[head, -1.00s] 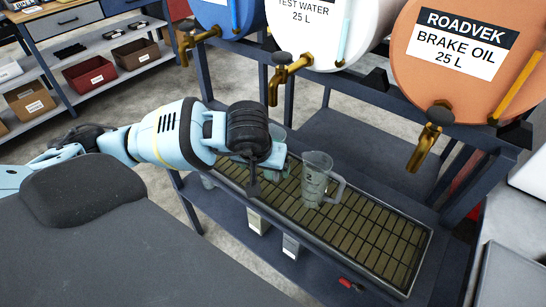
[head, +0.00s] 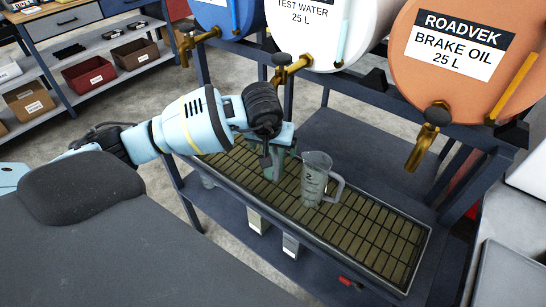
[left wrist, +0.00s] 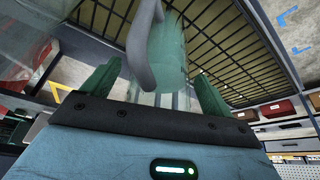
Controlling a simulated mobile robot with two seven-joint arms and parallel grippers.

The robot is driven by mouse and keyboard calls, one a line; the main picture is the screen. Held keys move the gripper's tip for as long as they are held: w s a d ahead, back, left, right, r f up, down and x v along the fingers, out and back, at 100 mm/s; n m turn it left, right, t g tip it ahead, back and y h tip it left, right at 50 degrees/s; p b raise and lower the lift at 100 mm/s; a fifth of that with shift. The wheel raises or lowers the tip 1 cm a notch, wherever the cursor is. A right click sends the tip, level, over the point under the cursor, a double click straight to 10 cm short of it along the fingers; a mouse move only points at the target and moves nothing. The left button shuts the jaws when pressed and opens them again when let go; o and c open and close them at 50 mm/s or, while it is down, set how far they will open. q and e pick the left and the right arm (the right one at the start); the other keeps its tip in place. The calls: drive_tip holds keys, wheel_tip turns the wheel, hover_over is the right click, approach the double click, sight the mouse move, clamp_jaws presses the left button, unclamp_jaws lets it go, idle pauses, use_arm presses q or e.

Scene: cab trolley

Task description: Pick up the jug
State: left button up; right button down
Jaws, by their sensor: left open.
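A clear measuring jug (head: 316,182) marked "2" stands upright on the slatted drip tray (head: 385,245), its handle to the right. My left gripper (head: 274,165) is just left of it, low over the tray, in the head view. In the left wrist view the green fingers of my left gripper (left wrist: 155,92) are apart. A grey curved handle (left wrist: 142,48) shows between them, in front of a greenish clear vessel (left wrist: 170,58). I cannot tell whether the fingers touch the handle. The gripper hides part of what stands behind it in the head view. My right gripper is out of view.
The brake oil drum (head: 455,50) and the test water drum (head: 315,25) have brass taps above the tray. The brake oil tap (head: 424,145) hangs to the right of the jug. A lower shelf holds pale boxes (head: 257,220). The tray's right part is clear.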

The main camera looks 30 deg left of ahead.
use_arm(q)
drive_tip(key=shift+f, duration=0.1)
drive_tip(key=c, duration=1.1)
drive_tip(key=shift+w, duration=0.1)
drive_tip(key=shift+c, duration=0.9)
drive_tip(key=s+d+b, duration=0.1)
drive_tip(key=s+d, duration=0.1)
drive_tip(key=s, duration=0.6)
drive_tip(key=s+d+r+b, duration=0.1)
drive_tip(key=s+d, duration=0.2)
drive_tip(key=s, duration=0.6)
drive_tip(key=shift+d+r, duration=0.25)
drive_tip(key=shift+r, duration=0.05)
